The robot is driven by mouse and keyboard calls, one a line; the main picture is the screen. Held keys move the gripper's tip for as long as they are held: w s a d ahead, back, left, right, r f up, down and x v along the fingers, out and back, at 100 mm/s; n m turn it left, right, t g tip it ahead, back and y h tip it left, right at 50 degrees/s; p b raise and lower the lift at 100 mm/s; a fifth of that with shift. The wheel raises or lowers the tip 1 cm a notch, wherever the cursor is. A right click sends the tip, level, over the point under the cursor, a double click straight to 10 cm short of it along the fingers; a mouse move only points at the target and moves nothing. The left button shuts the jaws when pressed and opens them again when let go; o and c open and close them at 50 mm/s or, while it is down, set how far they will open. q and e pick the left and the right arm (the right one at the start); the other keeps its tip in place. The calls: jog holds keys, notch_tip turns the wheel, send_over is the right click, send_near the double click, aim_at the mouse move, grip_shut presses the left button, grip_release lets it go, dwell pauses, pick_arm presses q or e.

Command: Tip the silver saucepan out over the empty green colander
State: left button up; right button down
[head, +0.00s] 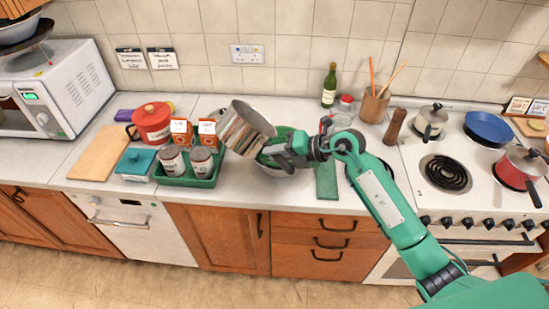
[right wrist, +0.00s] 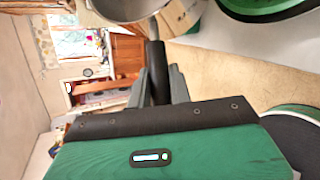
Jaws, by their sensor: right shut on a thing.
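The silver saucepan (head: 240,136) is held up in the head view, strongly tilted, above the counter and to the left of the green colander (head: 286,132). My right gripper (head: 271,152) is shut on its handle. In the right wrist view the dark handle (right wrist: 156,65) runs between the fingers, and part of the saucepan (right wrist: 128,9) shows at the top edge. The gripper and pan hide much of the colander, so I cannot see its inside. I see nothing pouring out. My left gripper is in neither view.
A green tray (head: 187,181) with jars and orange boxes stands just left of the pan. A red pot (head: 152,121) and a chopping board (head: 99,153) are further left. A green bottle (head: 329,86) and a utensil pot (head: 374,105) stand behind; the hob (head: 462,196) is right.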

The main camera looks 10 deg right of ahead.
jog(key=w+d+f+m+t+y+b, duration=0.2)
jog(key=d+f+m+t+y+b, duration=0.3)
jog(key=d+m+t+y+b, duration=0.4)
jog(key=d+m+t+b, duration=0.1)
jog(key=m+b, duration=0.3)
jog(key=b, duration=0.5)
jog(key=shift+d+m, duration=0.3)
dwell(1.6)
dwell(0.4)
